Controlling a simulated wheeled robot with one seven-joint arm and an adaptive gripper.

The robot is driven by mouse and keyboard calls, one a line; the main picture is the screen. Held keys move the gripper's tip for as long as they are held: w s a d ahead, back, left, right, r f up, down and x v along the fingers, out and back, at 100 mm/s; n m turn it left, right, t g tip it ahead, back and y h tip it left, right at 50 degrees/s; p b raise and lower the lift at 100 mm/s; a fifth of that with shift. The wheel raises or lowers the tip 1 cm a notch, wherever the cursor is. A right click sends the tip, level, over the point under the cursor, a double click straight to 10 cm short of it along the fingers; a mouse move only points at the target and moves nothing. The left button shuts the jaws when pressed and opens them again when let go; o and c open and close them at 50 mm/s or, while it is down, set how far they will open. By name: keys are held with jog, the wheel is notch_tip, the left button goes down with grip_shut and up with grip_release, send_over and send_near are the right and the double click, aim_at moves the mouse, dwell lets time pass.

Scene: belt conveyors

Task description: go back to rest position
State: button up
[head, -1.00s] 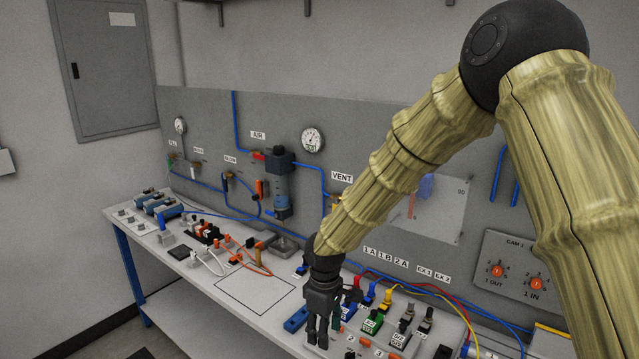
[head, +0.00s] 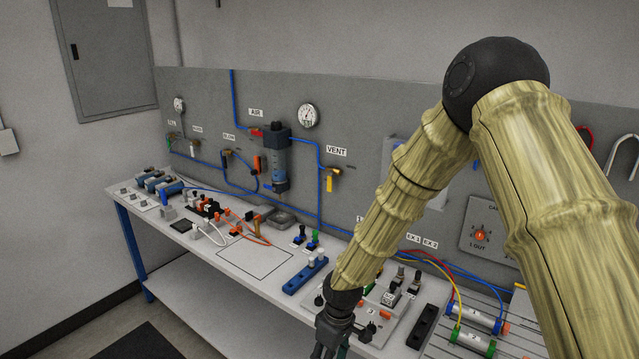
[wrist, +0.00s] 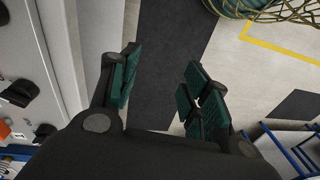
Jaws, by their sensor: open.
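My gripper (head: 328,345) hangs at the front edge of the workbench in the head view, at the lower end of my arm; its fingertips are cut off by the frame's bottom edge. In the wrist view my gripper (wrist: 158,90) has its green-padded fingers spread apart. Nothing is between them, only the floor far below. The workbench (wrist: 78,25) runs along the left of the wrist view. My arm hides part of the back panel and of the connector area on the bench.
The workbench (head: 255,262) carries valves, connectors, a blue rack (head: 305,275) and hoses. Cylinders (head: 478,320) lie at its right. The grey panel (head: 220,100) stands behind. A dark mat (head: 135,340) lies on the floor. Blue-framed furniture (wrist: 285,150) shows at the wrist view's lower right.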

jog(key=s+d+f+m+y+b, duration=0.1)
jog(key=s+d+f+m, duration=0.25)
jog(key=s+f, duration=0.65)
jog(key=s+d+f+m+b, duration=0.1)
jog(key=s+d+f+m, duration=0.1)
jog(key=s+d+f, duration=0.2)
jog(key=s+d+f+m+h+b, duration=0.1)
jog(key=s+d+f, duration=0.4)
jog(key=s, duration=0.6)
jog(key=s+d+f+m+h+b, duration=0.1)
jog(key=s+d+f+m, duration=0.3)
jog(key=s+d, duration=0.3)
jog(key=shift+s+d+f+t, duration=0.3)
jog(key=shift+d+f, duration=0.1)
jog(key=shift+f, duration=0.2)
